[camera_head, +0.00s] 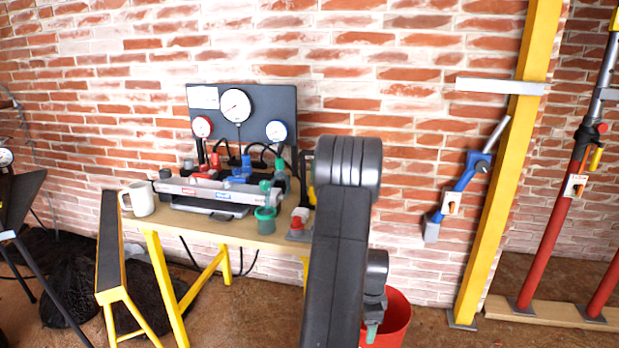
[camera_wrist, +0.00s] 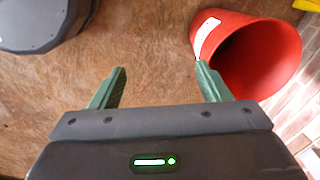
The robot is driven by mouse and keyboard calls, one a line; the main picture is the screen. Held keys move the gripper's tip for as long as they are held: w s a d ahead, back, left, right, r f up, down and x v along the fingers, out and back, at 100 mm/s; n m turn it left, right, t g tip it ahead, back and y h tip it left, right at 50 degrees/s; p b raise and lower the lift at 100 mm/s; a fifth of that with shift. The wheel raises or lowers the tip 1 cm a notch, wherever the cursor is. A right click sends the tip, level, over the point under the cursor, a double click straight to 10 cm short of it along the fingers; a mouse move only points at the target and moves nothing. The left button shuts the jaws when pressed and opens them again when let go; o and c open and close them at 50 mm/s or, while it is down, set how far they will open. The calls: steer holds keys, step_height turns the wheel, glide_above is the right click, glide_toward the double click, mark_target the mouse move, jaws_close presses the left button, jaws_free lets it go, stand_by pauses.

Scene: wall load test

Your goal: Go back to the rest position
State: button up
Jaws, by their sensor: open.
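My gripper (camera_wrist: 160,78) shows in the wrist view with its two green fingers spread wide apart and nothing between them. Bare brown floor lies beyond the fingers. In the head view my arm rises in the middle of the picture, and my gripper (camera_head: 372,330) hangs low beside the red bucket, mostly hidden behind the arm. The red bucket (camera_head: 397,312) stands on the floor to the right of my arm. It also shows in the wrist view (camera_wrist: 262,40), at the upper right, close to the right finger; I cannot tell whether they touch.
A wooden bench (camera_head: 215,232) on yellow legs stands by the brick wall, with a gauge panel (camera_head: 262,105), a white mug (camera_head: 142,199) and a green cup (camera_head: 265,222). A yellow post (camera_head: 497,190) stands right. Red props (camera_head: 555,215) stand further right. Black bags (camera_head: 75,290) lie left.

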steer(key=shift+w+a+r+n, duration=0.1)
steer(key=shift+a+r+n, duration=0.25)
steer(key=shift+r+n, duration=0.05)
steer(key=shift+a, duration=0.15)
